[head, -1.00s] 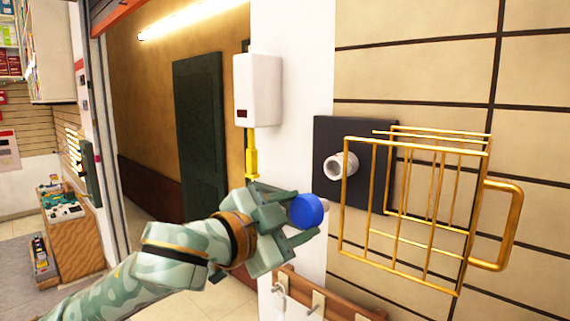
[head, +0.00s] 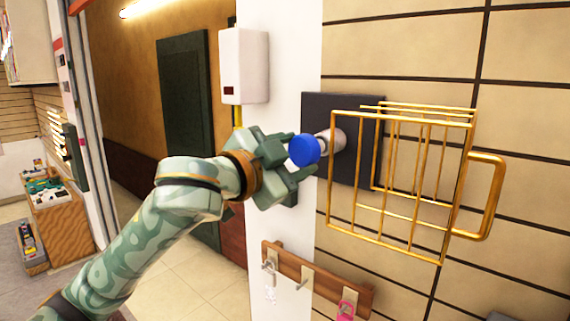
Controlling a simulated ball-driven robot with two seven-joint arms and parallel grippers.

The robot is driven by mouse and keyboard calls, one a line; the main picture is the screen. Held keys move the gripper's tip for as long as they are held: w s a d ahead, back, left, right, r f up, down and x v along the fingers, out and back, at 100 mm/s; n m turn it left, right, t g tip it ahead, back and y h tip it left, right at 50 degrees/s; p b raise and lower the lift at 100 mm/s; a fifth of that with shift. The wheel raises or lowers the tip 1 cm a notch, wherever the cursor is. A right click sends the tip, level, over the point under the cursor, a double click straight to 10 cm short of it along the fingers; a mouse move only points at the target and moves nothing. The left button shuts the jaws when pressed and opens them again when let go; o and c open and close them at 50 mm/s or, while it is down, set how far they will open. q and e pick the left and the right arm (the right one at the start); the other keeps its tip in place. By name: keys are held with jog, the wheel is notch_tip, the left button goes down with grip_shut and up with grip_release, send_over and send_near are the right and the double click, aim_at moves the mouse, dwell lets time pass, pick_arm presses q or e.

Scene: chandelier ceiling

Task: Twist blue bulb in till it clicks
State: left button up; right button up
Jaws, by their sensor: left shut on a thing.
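The blue bulb (head: 304,151) is in the fingers of my left gripper (head: 297,160), which is shut on it. The bulb is right in front of the white socket (head: 338,140) on the dark square plate (head: 350,170) on the wall. In the picture the bulb and the socket meet or overlap; I cannot tell whether the bulb's base is inside the socket. My right gripper is out of view.
A brass wire cage (head: 405,190) with a handle stands out from the wall, just right of the socket. A wooden hook rail (head: 315,283) with hanging items is below. A white box (head: 243,65) is on the white pillar, upper left.

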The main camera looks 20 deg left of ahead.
pick_arm(q)
jog(key=shift+b+x, duration=0.5)
jog(key=shift+x, duration=0.75)
jog(key=shift+f+m+b, duration=0.1)
jog(key=shift+m+b, duration=0.2)
jog(key=shift+b, duration=0.05)
jog(key=shift+c, duration=0.5)
jog(key=m+b, duration=0.2)
jog(key=m, duration=0.1)
jog(key=shift+w+a, duration=0.1)
jog(key=shift+r+m+p, duration=0.3)
jog(key=shift+p, duration=0.05)
jog(key=shift+r+m+p, duration=0.1)
jog(key=shift+m+p, duration=0.55)
jog(key=shift+m, duration=0.15)
jog(key=m+p, duration=0.4)
jog(key=m, duration=0.1)
jog(key=shift+r+m+p, duration=0.1)
jog(key=shift+m+p, duration=0.2)
jog(key=shift+m, duration=0.1)
jog(key=shift+m+p, duration=0.55)
jog(key=shift+m, duration=0.25)
